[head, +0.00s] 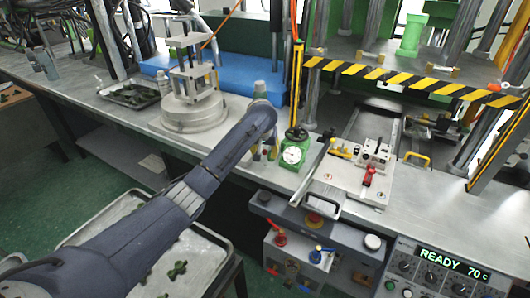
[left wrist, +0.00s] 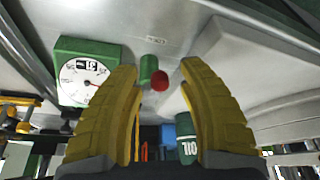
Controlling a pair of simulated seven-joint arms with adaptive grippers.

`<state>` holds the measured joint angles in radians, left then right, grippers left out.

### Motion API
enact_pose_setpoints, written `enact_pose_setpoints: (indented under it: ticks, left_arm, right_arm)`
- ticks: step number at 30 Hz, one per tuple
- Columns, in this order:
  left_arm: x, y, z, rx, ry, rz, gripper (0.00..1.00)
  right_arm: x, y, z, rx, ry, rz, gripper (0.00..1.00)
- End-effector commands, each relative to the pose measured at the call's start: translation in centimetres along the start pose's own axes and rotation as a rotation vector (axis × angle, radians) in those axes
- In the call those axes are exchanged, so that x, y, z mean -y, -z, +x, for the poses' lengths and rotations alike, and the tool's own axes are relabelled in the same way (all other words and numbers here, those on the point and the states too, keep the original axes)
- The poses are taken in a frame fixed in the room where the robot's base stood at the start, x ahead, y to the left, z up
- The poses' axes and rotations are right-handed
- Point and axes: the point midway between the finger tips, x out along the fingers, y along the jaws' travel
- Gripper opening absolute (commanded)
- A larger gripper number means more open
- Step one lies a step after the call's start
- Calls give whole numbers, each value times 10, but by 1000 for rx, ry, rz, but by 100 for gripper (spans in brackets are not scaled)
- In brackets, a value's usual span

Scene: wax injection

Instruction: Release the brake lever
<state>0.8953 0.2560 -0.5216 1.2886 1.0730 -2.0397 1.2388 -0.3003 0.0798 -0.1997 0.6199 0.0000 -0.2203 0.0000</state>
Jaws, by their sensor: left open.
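No part is clearly recognisable as the brake lever. A red handle (head: 368,176) stands on the light plate of the press in the head view. My left gripper (head: 268,150) is beside the green dial gauge (head: 294,150), its fingers mostly hidden by my arm. In the left wrist view, the yellow fingers of my left gripper (left wrist: 168,100) are spread apart. A small green cylinder (left wrist: 148,69) and a red round-ended piece (left wrist: 160,81) show between them, beyond the tips; contact is not visible. The gauge (left wrist: 82,72) is at the left there. My right gripper is not in view.
A vise on a round base (head: 192,117) stands left of my gripper. A striped yellow-black bar (head: 400,76) crosses the press. Red (head: 280,240) and blue (head: 316,256) valves sit below the bench edge. A green labelled container (left wrist: 187,136) shows near the right finger.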

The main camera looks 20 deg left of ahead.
Motion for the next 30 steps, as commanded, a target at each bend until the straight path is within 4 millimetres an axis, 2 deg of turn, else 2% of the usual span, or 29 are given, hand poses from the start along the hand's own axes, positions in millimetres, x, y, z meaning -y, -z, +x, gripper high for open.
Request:
enact_pose_setpoints:
  ticks: [8,18,19,30]
  left_arm:
    - [0,0,0,0,0,0,41]
    - [0,0,0,0,-1,0,2]
    - [0,0,0,0,-1,0,0]
    - [0,1,-1,-2,-3,1,0]
  right_arm:
    - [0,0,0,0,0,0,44]
    - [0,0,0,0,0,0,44]
    - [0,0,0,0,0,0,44]
    - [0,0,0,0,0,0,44]
